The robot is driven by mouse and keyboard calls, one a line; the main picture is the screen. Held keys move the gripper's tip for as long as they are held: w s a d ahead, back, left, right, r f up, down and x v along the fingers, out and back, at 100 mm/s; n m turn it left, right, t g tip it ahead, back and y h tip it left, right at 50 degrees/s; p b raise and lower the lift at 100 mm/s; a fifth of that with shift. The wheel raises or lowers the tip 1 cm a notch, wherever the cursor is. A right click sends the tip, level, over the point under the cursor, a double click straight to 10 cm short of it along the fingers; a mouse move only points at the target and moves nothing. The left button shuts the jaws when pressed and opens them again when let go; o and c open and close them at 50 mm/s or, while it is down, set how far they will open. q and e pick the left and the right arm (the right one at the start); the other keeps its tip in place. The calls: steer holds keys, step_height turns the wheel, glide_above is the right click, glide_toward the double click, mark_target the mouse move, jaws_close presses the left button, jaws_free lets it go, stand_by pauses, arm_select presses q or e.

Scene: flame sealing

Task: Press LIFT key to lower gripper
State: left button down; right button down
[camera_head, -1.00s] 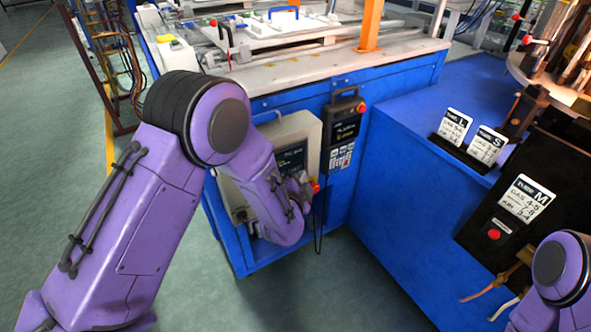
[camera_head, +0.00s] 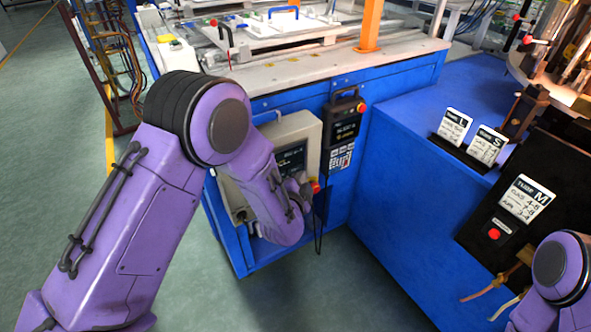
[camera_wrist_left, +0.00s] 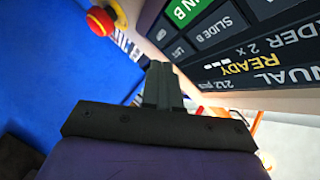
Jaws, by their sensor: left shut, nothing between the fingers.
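The beige control box (camera_head: 300,132) stands on the blue frame, with a dark screen (camera_head: 291,158). In the left wrist view its dark panel (camera_wrist_left: 262,52) fills the upper right, with READY in yellow letters. The small LIFT label (camera_wrist_left: 178,52) shows upside down near the panel's edge, above and right of my fingertips. My left gripper (camera_wrist_left: 162,85) is shut and empty, its fingertips close to that edge; contact cannot be told. In the head view my left forearm hides the lower front of the box, and the left gripper (camera_head: 301,188) is partly hidden at its right side.
A red knob (camera_head: 316,188) is beside my left gripper. A handheld unit with keypad (camera_head: 341,157) hangs to the right on the blue frame. A black panel with a red button (camera_head: 494,234) and label cards stands at the right, near my right arm.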

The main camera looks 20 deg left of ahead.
stand_by(0.4)
arm_select(q)
steer(key=shift+w+a, duration=0.3)
steer(key=shift+a, duration=0.05)
steer(key=shift+w+a, duration=0.2)
steer(key=shift+a, duration=0.05)
stand_by(0.8)
steer(key=shift+s+d, duration=0.1)
steer(key=shift+s+d+p, duration=0.35)
steer(key=shift+s+d, duration=0.05)
steer(key=shift+d, duration=0.1)
steer(key=s+d, duration=0.1)
steer(key=d, duration=0.1)
steer(key=s+d+p, duration=0.1)
steer(key=s+d, duration=0.1)
stand_by(0.4)
